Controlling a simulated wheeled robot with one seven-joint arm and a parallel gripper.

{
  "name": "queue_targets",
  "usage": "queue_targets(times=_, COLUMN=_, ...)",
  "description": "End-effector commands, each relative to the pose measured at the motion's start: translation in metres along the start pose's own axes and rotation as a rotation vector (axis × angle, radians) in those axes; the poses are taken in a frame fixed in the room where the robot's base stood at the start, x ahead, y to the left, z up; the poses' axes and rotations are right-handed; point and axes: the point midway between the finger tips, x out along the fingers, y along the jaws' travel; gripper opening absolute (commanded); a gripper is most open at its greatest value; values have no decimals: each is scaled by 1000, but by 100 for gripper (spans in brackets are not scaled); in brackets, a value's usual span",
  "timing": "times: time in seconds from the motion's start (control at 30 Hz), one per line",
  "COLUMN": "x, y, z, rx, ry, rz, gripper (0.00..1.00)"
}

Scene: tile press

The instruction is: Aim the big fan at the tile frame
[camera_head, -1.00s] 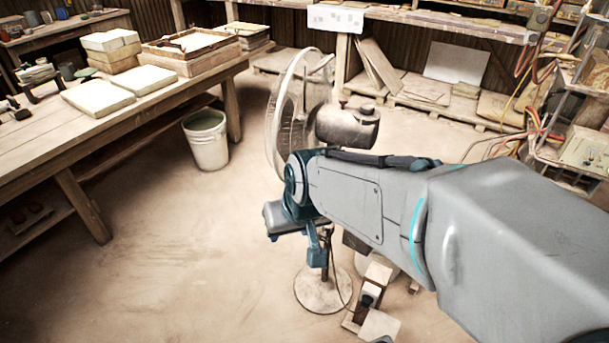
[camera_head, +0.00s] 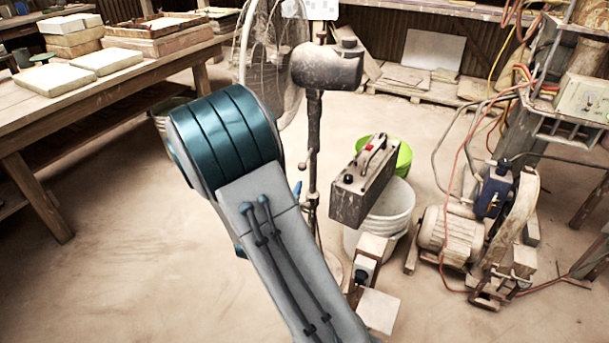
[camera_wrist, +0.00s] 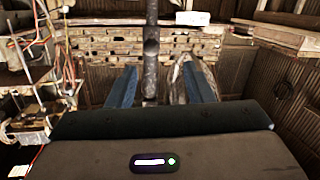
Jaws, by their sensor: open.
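The big fan stands mid-room in the head view, with a round wire cage (camera_head: 272,70), a dusty motor housing (camera_head: 328,68) and a thin upright pole (camera_head: 313,135). Its cage is turned edge-on toward the left, on the workbench side. A wooden frame (camera_head: 150,44) with a pale top lies on the workbench at upper left; it looks like the tile frame. My gripper (camera_wrist: 160,88) is open in the wrist view. A dark upright pole (camera_wrist: 151,65) with a knob, apparently the fan's, shows between its blue fingers; I cannot tell how close. My forearm hides the fan's lower left.
Pale slabs (camera_head: 107,60) lie on the workbench (camera_head: 60,128). A motor machine (camera_head: 450,232) with hoses sits farther right. Floor at lower left is clear.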

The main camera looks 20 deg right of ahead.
Motion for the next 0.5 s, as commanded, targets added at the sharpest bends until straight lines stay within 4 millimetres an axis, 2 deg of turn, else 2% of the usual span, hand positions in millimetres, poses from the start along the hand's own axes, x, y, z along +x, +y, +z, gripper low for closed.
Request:
queue_targets(times=0.03, x=1, y=1, z=10, rx=-20, ry=32, rz=22, gripper=47)
queue_targets(times=0.27, x=7, y=8, z=9, rx=-53, ry=102, rz=70, gripper=47)
queue_targets(times=0.37, x=20, y=9, z=7, rx=-51, ry=103, rz=72, gripper=47)
queue_targets(times=0.5, x=48, y=11, z=5, rx=-50, ry=103, rz=72, gripper=47)
